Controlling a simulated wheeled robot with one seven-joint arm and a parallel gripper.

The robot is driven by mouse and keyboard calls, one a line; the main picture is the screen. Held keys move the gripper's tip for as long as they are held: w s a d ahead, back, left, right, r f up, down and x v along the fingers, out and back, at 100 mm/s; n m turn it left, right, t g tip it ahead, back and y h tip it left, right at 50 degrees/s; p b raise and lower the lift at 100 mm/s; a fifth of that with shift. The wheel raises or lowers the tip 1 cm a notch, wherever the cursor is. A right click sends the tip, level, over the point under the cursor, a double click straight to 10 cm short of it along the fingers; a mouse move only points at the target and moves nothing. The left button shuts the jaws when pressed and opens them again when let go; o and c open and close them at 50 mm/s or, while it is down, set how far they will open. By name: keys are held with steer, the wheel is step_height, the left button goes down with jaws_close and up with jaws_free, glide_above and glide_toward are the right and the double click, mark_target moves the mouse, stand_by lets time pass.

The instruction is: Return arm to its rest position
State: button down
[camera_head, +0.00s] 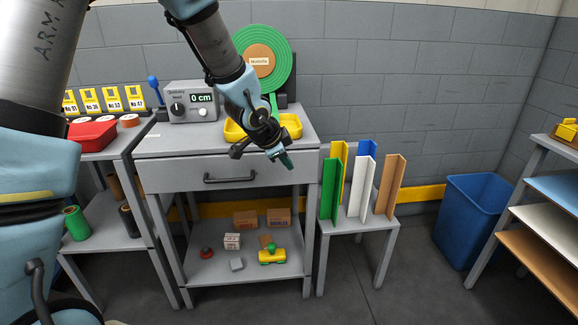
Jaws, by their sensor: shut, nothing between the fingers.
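My arm reaches in from the top of the view and bends down in front of the grey workbench (222,141). My gripper (287,161) is at its end, above and in front of the bench's right front edge, pointing down and to the right. Its fingers are shut and nothing shows between them. It appears apart from the bench and from the coloured profiles to its right.
A stool (358,222) bears several upright profiles, including a green one (330,188). A blue bin (470,215) stands right. Open floor lies in front.

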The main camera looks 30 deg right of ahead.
steer(key=w+a+r+n+y+p, duration=0.2)
steer(key=a+r+n, duration=0.15)
steer(key=a, duration=0.55)
steer(key=w+a+r+n+y+p, duration=0.15)
steer(key=a+n, duration=0.25)
steer(key=a, duration=0.5)
steer(key=w+a+r+n+y+p, duration=0.1)
steer(key=a+r+n+p, duration=0.25)
steer(key=a, duration=0.55)
steer(key=s+a+r+n+y+p, duration=0.1)
steer(key=s+a+r+n, duration=0.1)
steer(key=s+a+n, duration=0.2)
steer(key=s+a+r+n+g+y+p, duration=0.1)
steer(key=s+a+n, duration=0.4)
steer(key=a, duration=0.6)
steer(key=shift+r+n+g+p, duration=0.3)
steer(key=shift+r+p, duration=0.2)
steer(key=shift+r, duration=0.3)
steer(key=shift+a, duration=0.1)
